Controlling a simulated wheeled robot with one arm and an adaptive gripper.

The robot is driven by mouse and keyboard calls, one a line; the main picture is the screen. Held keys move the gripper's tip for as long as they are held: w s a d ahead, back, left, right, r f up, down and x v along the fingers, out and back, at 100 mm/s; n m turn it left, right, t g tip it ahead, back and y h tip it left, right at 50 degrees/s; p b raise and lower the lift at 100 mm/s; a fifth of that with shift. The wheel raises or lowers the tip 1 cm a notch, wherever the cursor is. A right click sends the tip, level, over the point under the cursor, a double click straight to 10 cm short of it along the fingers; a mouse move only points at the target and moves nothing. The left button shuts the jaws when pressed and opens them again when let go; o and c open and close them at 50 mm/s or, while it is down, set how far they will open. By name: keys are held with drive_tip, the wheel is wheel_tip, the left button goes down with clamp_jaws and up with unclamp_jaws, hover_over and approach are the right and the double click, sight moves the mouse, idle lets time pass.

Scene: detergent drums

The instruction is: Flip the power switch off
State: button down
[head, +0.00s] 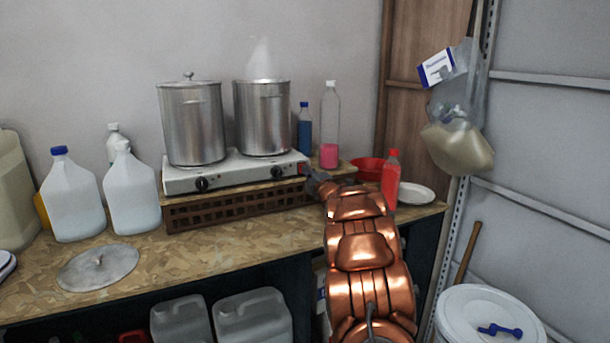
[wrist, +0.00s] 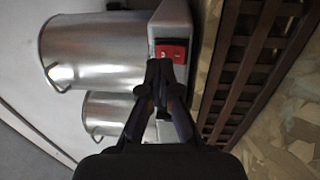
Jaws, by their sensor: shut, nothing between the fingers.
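The power switch (wrist: 171,52) is a red rocker on the end of the white hot plate (head: 236,172), seen in the wrist view just past my fingertips. In the head view only a small red patch of it shows, beside my gripper (head: 318,180) at the hot plate's right end. My gripper (wrist: 160,68) is shut and empty. Its fingertips overlap the lower part of the switch in the wrist view; I cannot tell whether they touch it.
Two metal pots (head: 192,122) (head: 263,118) stand on the hot plate, the right one steaming. A brown slatted crate (head: 236,206) lies under it. A red bottle (head: 390,178), a red bowl (head: 367,169) and a clear bottle with pink liquid (head: 329,155) are close to my arm.

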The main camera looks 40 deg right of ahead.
drive_tip(key=s+a+r+b, duration=0.1)
drive_tip(key=s+a+b, duration=0.1)
drive_tip(key=s, duration=0.9)
drive_tip(key=shift+a+r+b, duration=0.3)
drive_tip(key=shift+a+b, duration=0.05)
drive_tip(key=shift+a, duration=0.55)
drive_tip(key=shift+s, duration=0.1)
drive_tip(key=s+a+f+m+g+p, duration=0.1)
drive_tip(key=s+a+f+m+g, duration=0.25)
drive_tip(key=a, duration=0.55)
drive_tip(key=s+a+f+m+g+y+p, duration=0.1)
drive_tip(key=s+a+f+m+g+p, duration=0.25)
drive_tip(key=a, duration=0.55)
drive_tip(key=s+a+f+m+g+b, duration=0.1)
drive_tip(key=s+a+f+m+g, duration=0.1)
drive_tip(key=s+a+m+g, duration=0.55)
drive_tip(key=s+a+f+g+y+p, duration=0.2)
drive_tip(key=s+a+f+g+y, duration=0.2)
drive_tip(key=s+a, duration=1.9)
drive_tip(key=shift+a+f+g+y, duration=0.15)
drive_tip(key=shift+a+g+y, duration=0.15)
drive_tip(key=shift+g+y, duration=0.5)
drive_tip(key=shift+s, duration=0.1)
